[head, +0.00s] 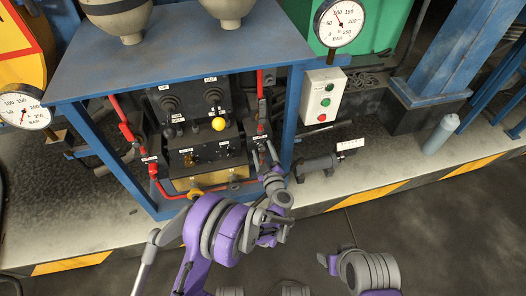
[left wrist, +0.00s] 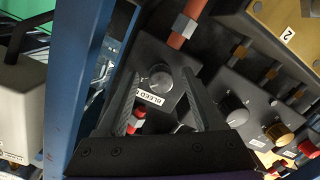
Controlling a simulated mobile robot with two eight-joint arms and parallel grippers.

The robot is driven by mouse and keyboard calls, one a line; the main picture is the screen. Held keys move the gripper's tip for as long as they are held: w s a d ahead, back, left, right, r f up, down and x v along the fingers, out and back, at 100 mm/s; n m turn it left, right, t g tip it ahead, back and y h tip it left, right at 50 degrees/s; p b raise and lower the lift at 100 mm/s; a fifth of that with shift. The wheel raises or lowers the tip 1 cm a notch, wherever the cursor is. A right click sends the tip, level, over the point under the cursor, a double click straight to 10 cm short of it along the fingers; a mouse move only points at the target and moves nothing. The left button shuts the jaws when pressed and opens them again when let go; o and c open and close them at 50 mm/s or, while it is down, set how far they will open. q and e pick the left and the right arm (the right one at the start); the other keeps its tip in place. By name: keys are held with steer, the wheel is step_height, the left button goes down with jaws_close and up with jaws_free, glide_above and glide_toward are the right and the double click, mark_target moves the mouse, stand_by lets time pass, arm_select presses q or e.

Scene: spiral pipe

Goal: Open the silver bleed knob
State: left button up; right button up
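The silver bleed knob (left wrist: 160,77) is a small round metal knob on a dark box face, with a white BLEED label (left wrist: 150,97) beside it, in the left wrist view. My left gripper (left wrist: 160,82) is open, its two dark fingers apart on either side of the knob in that view. I cannot tell whether either finger touches the knob. In the head view my left gripper (head: 264,153) is at the right side of the control panel, by the right red pipe, and hides the knob there. My right gripper is not in view.
The blue frame (head: 292,125) stands close to the left gripper's right. A red pipe (left wrist: 186,25) runs into the box. A push-button box (head: 320,96) stands right of the frame.

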arm_select(q)
steer(key=f+p+v, duration=0.1)
steer(key=v, duration=0.9)
steer(key=shift+s+r+p, duration=0.35)
steer(key=shift+s+r, duration=0.1)
